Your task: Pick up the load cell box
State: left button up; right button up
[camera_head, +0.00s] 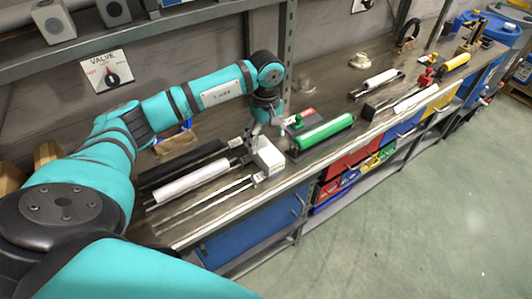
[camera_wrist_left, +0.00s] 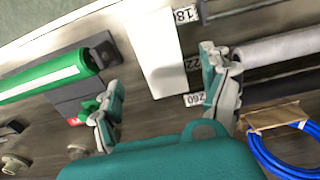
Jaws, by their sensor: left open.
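A white box (camera_head: 268,157), which I take for the load cell box, sits on the workbench near its front edge. My left gripper (camera_head: 264,133) is above and just behind it, pointing down. In the left wrist view the white box (camera_wrist_left: 156,48) lies ahead, between the lines of the two spread fingers. The left gripper (camera_wrist_left: 160,82) is open and empty; I see no finger touching the box. My right gripper is not in view.
A green cylinder (camera_head: 325,131) on a dark stand is right of the box. White (camera_head: 192,181) and black rollers lie to its left, with numbered labels nearby. A blue cable coil (camera_wrist_left: 285,155) is beside a brown carton piece. A shelf post (camera_head: 288,50) rises behind.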

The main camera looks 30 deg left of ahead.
aim_at(266, 149)
pick_arm(q)
jog(key=f+p, duration=0.2)
jog(key=shift+s+d+f, duration=0.1)
jog(key=shift+s+f, duration=0.15)
jog(key=shift+f, duration=0.05)
notch_tip(266, 149, down, 3)
jog(key=shift+w+r+p, duration=0.1)
jog(key=shift+r+p, duration=0.05)
jog(key=shift+p, duration=0.2)
jog(key=shift+c, duration=0.7)
jog(key=c, duration=1.5)
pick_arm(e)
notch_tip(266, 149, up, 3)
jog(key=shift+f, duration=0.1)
pick_arm(q)
jog(key=shift+r, duration=0.1)
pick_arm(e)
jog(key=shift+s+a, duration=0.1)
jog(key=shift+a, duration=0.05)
